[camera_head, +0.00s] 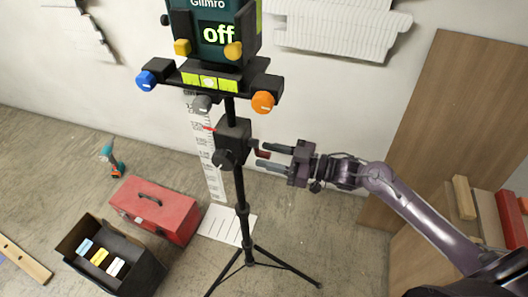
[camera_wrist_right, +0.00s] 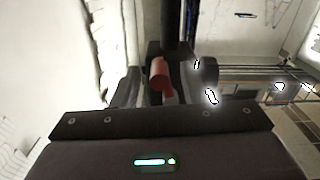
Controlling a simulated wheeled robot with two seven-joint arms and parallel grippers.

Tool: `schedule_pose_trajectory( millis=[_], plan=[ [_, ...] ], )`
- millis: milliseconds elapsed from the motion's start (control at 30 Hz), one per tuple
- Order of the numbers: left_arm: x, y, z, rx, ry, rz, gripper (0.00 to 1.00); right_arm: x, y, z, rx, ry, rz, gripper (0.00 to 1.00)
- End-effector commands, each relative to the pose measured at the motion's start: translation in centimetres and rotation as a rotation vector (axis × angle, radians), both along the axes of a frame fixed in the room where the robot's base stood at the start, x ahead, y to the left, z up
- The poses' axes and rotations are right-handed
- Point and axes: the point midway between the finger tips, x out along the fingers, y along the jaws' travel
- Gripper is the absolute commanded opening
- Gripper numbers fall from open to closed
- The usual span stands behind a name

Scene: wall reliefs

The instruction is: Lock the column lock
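A black tripod stand carries a dark clamp block (camera_head: 233,141) on its column (camera_head: 240,190). A small red lever (camera_head: 263,154) sticks out to the right of the block. It also shows in the right wrist view (camera_wrist_right: 160,74) as a red cylinder. My right gripper (camera_head: 262,156) reaches in from the right, its two dark fingers open on either side of the red lever. In the wrist view a gap shows between the lever and the left finger; contact on the other side cannot be told. A dark knob (camera_head: 224,160) sits on the block's lower front. My left gripper is out of view.
A red toolbox (camera_head: 155,208) and an open black box (camera_head: 110,262) lie on the floor left. A wooden panel (camera_head: 445,110) leans at right.

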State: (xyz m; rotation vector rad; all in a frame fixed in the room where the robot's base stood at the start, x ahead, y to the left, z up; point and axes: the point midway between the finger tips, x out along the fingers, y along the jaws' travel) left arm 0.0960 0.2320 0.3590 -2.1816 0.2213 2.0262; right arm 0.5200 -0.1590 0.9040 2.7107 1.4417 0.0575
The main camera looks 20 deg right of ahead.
Motion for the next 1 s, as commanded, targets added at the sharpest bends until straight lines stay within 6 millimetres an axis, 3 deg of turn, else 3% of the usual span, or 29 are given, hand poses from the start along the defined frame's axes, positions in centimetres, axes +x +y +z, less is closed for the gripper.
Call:
schedule_pose_trajectory(
  millis=[133,433,733,867,1000],
  plan=[
    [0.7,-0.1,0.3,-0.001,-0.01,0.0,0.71,0.8,1.1,0.1,0.0,-0.001,0.0,0.4],
    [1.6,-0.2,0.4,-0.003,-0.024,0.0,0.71,0.9,1.4,-0.1,-0.001,0.0,-0.001,0.4],
    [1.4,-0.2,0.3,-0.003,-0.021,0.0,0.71,0.9,1.3,-0.1,-0.001,0.0,-0.001,0.02],
    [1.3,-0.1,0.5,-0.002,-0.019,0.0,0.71,0.9,1.4,0.0,0.003,0.005,-0.001,0.0],
    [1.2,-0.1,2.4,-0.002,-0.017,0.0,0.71,0.5,1.6,0.5,0.051,0.078,-0.002,0.0]
  ],
)
